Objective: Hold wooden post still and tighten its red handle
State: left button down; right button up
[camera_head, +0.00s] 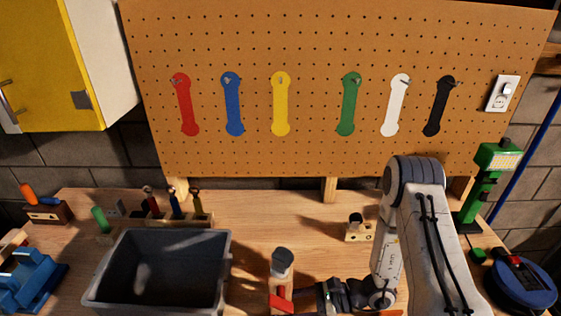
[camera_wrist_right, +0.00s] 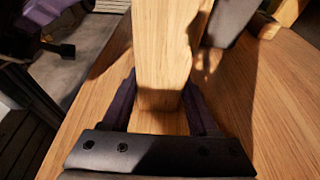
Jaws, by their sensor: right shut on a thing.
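The wooden post (camera_head: 272,289) stands upright near the front middle of the bench, with a dark round cap (camera_head: 282,258) on top. Its red handle (camera_head: 281,303) shows low on the near side, at the picture's bottom edge. My right gripper (camera_head: 298,293) reaches in from the right at the post. In the right wrist view the post (camera_wrist_right: 160,50) stands between the two dark fingers of the gripper (camera_wrist_right: 160,100), which is shut on it. The red handle does not show in the wrist view. My left gripper is not clearly seen in either view.
A large grey bin (camera_head: 160,235) stands left of the post. Behind it is a wooden rack (camera_head: 190,220) of tools. A green lamp (camera_head: 488,185) and blue reel (camera_head: 520,285) are at right.

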pick_arm(q)
jog(key=shift+r, duration=0.6)
dwell(0.7)
jog(key=shift+a+r, duration=0.1)
jog(key=shift+a, duration=0.35)
dwell(0.4)
jog(key=shift+a+r, duration=0.45)
jog(key=shift+a, duration=0.15)
jog(key=shift+a+r, duration=0.15)
jog(key=shift+a, duration=0.1)
dwell(0.4)
jog(key=s, duration=0.6)
jog(key=shift+a+f, duration=0.2)
jog(key=shift+f, duration=0.05)
